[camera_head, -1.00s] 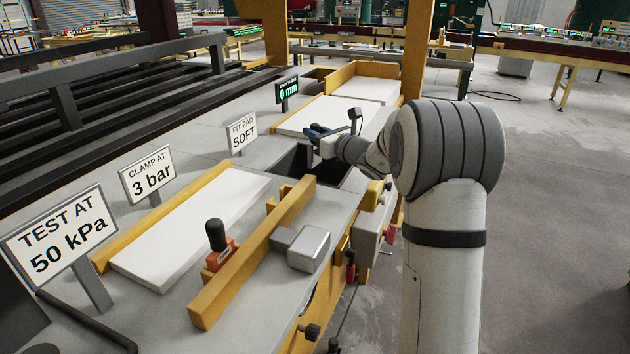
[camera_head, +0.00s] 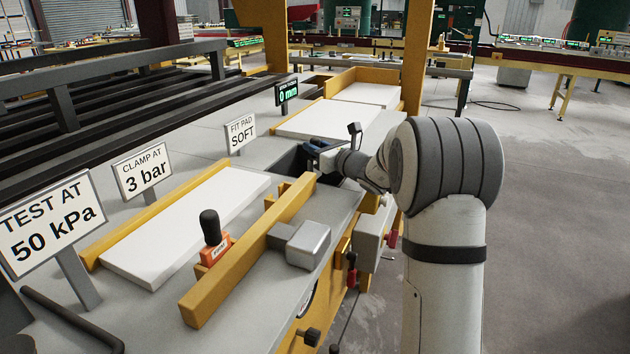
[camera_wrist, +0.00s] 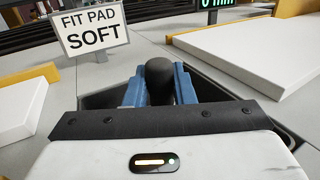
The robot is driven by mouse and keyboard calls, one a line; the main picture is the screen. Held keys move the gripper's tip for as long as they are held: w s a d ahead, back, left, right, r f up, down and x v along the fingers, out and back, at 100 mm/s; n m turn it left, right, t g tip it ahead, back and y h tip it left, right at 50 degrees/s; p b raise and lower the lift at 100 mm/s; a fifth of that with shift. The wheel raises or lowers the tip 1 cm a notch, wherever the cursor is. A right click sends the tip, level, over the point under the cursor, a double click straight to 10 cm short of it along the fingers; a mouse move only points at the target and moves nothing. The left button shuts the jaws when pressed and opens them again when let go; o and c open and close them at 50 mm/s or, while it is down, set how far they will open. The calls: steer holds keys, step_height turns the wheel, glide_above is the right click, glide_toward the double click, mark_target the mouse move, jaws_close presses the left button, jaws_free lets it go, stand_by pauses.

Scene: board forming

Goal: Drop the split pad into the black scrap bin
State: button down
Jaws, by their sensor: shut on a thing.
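My gripper (camera_wrist: 160,85) shows in the wrist view with its two blue fingers shut on a dark rounded piece, which looks like the split pad (camera_wrist: 160,76). Any split in it cannot be made out. In the head view my gripper (camera_head: 314,148) is at the black scrap bin (camera_head: 289,163), a dark opening in the bench top. The bin's dark inside also shows in the wrist view (camera_wrist: 98,101) around the fingers. The gripper hides much of the bin, and the pad is too small to tell in the head view.
A "FIT PAD SOFT" sign (camera_head: 240,133) stands left of the bin. White boards lie behind it (camera_head: 345,120) and in front (camera_head: 185,228). A yellow rail (camera_head: 250,255), a black-knobbed handle (camera_head: 210,228) and a grey block (camera_head: 305,243) are nearer. A "0 mm" display (camera_head: 287,92) stands behind.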

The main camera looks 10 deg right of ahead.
steer(key=c, duration=1.1)
jaws_free()
steer(key=shift+c, duration=0.2)
steer(key=v, duration=0.7)
steer(key=shift+s+d+b, duration=0.2)
steer(key=shift+s+b, duration=0.15)
steer(key=shift+b, duration=0.05)
